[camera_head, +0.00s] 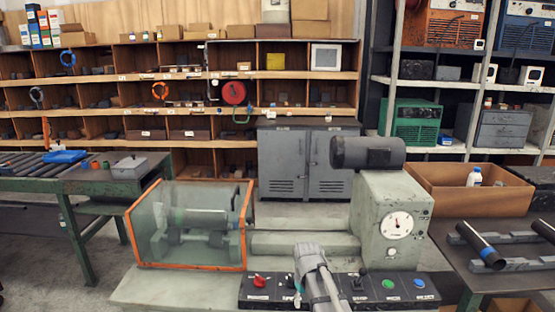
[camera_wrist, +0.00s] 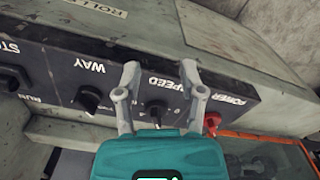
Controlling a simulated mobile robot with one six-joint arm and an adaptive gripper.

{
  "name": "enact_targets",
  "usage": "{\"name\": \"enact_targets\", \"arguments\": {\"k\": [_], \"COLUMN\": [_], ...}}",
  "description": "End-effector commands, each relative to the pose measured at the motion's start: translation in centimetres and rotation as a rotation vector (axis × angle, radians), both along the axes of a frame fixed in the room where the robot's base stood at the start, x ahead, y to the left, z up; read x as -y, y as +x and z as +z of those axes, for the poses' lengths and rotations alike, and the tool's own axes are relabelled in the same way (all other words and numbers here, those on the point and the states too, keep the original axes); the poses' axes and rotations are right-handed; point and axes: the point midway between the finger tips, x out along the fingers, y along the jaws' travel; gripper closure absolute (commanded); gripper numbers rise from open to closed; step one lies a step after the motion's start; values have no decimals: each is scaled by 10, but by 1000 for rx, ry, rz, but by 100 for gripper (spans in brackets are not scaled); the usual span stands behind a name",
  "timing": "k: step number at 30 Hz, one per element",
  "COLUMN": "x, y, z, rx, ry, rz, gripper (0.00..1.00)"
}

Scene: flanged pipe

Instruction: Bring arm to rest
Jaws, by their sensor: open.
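My arm (camera_head: 314,268) reaches up from the bottom edge of the head view, over the black control panel (camera_head: 262,291). In the wrist view my gripper (camera_wrist: 160,72) is open, with its two grey fingers apart above a teal body. The black SPEED knob (camera_wrist: 155,110) shows between the fingers; I cannot tell whether they touch it. The red POWER knob (camera_wrist: 212,120) is just right of the right finger. The WAY knob (camera_wrist: 88,98) is to the left. In the head view the gripper is mostly hidden by the arm.
The grey-green machine (camera_head: 395,205) stands behind the panel, with an orange-framed clear guard (camera_head: 130,232) at its left. A green bench (camera_head: 75,210) is at the left. A cardboard box (camera_head: 440,192) and pipe pieces (camera_head: 482,244) are on the right table. Shelves line the back.

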Motion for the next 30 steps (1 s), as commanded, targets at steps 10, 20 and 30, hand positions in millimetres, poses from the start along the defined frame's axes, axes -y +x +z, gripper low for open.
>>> {"name": "enact_targets", "arguments": {"k": [10, 20, 30], "x": [77, 87, 86], "y": [-116, -129, -129], "z": [22, 23, 23], "rx": [0, 0, 0], "ry": [0, 0, 0], "rz": [-302, -353, -351], "gripper": [49, 49, 49]}}
